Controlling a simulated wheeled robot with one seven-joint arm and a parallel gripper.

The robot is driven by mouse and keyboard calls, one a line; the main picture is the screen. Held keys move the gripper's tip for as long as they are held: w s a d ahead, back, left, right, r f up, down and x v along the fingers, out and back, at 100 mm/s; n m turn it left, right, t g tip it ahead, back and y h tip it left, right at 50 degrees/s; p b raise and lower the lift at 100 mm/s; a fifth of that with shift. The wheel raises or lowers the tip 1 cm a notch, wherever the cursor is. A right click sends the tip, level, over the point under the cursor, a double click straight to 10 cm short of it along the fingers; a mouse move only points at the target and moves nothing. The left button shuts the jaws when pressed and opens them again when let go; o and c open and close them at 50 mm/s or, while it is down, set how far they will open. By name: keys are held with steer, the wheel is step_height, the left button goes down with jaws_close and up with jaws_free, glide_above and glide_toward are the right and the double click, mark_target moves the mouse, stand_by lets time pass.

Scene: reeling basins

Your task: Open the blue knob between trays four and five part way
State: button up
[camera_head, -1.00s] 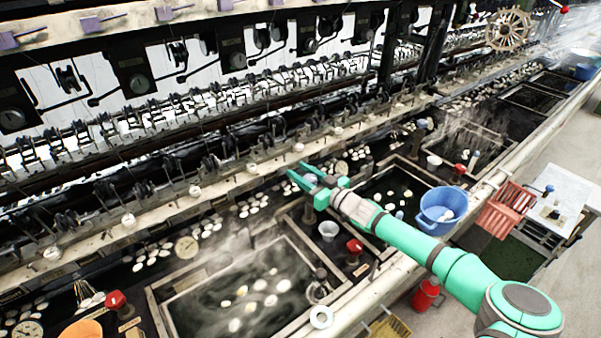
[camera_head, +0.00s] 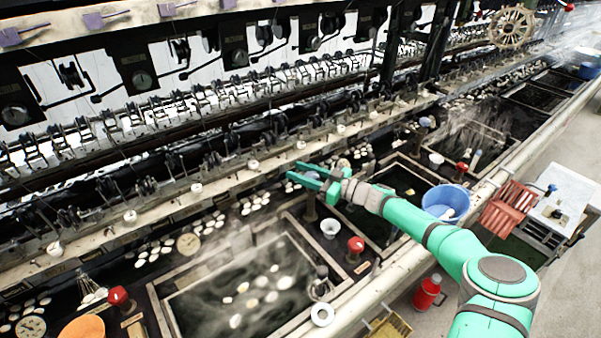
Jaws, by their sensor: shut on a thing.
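My gripper (camera_head: 307,173) is at the middle of the picture, over the strip between two water basins. Its green fingers are closed around a small blue-grey knob (camera_head: 311,175), mostly hidden between them. A dark post (camera_head: 310,207) stands directly below. The near basin (camera_head: 168,320), with pale cocoons in steaming water, lies to the lower left. Another basin (camera_head: 432,175) lies to the right, partly covered by my arm. How far the knob is turned cannot be told.
The reeling frame's pale rail (camera_head: 225,184) runs close behind my gripper.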

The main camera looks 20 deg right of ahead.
mark_target(318, 179)
steer(key=o, duration=1.1)
steer(key=shift+c, duration=0.2)
steer(key=v, duration=1.1)
